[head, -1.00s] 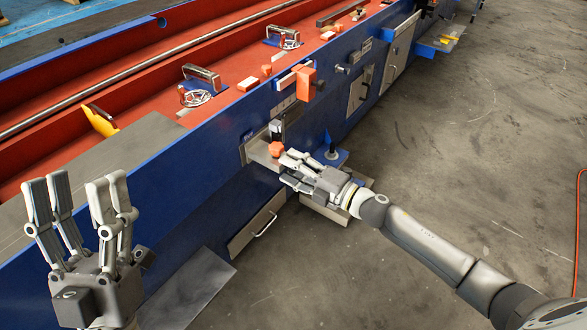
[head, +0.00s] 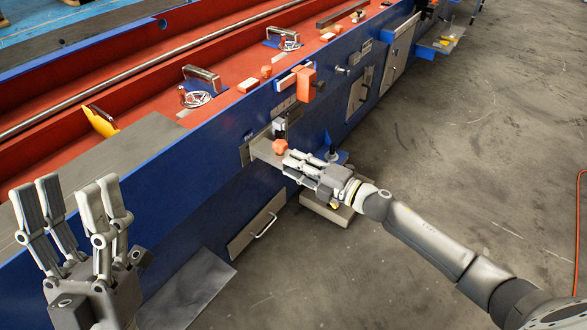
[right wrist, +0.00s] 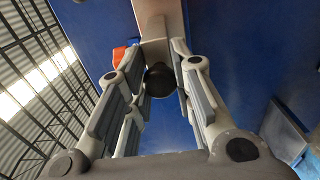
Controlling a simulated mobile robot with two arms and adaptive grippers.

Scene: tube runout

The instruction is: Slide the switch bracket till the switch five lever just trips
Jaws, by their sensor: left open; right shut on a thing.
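The switch bracket (head: 262,150) is a light grey plate on the blue machine side, with an orange knob (head: 280,146) on it. A small dark and grey switch body (head: 279,127) stands just above. Its lever is too small to tell whether it is tripped. My right gripper (head: 289,163) is shut on the bracket's outer end, beside the orange knob. In the right wrist view the grey bracket arm (right wrist: 155,35) with a black round end (right wrist: 160,80) lies between the fingers. My left gripper (head: 70,195) is open and empty at the left, apart from the machine.
An orange block (head: 306,82) sticks out from the blue wall above and right of the bracket. A blue ledge with a dark post (head: 332,150) stands just behind my right gripper. A handled panel (head: 257,224) is below.

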